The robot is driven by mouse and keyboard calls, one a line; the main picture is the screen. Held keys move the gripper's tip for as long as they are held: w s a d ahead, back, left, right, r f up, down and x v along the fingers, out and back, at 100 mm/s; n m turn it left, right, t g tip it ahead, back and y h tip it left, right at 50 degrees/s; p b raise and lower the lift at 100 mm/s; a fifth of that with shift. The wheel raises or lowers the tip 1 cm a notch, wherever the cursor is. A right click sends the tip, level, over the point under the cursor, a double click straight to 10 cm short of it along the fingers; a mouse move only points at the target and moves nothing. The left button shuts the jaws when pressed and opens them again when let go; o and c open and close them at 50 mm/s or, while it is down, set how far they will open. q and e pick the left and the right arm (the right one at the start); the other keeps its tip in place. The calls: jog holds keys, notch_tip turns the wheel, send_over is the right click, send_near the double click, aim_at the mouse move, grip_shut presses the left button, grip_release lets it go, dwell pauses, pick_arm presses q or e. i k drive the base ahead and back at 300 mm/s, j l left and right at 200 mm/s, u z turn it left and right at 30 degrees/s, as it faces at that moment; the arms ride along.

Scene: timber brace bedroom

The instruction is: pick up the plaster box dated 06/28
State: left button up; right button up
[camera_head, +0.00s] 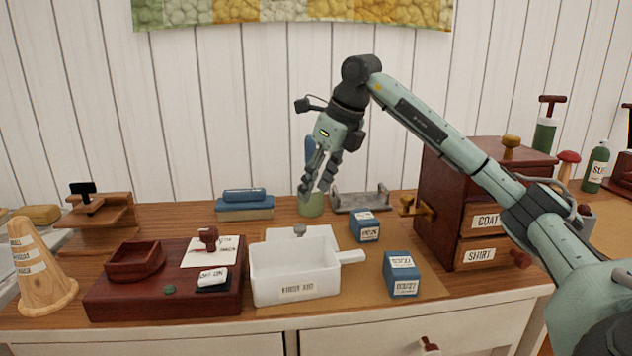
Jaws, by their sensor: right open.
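Two small blue boxes with white labels stand on the dresser top. The front blue box (402,262) has labels that appear to read 03/27. The back blue box (357,232) stands behind it; its label is too small to read, so I cannot tell whether it says 06/28. My right gripper (315,194) points down, open and empty, above and to the left of the back box, in front of a green container (311,210). It appears apart from both boxes. My left gripper is not in view.
A white bin (283,276) with a side handle stands left of the boxes. A dark wooden drawer cabinet (433,215) stands at right, below my right forearm. A grey metal rack (360,202) is behind. A red-brown tray (112,301) and wooden cone (42,265) are at left.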

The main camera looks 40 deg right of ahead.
aim_at(365, 226)
jog(key=k, duration=1)
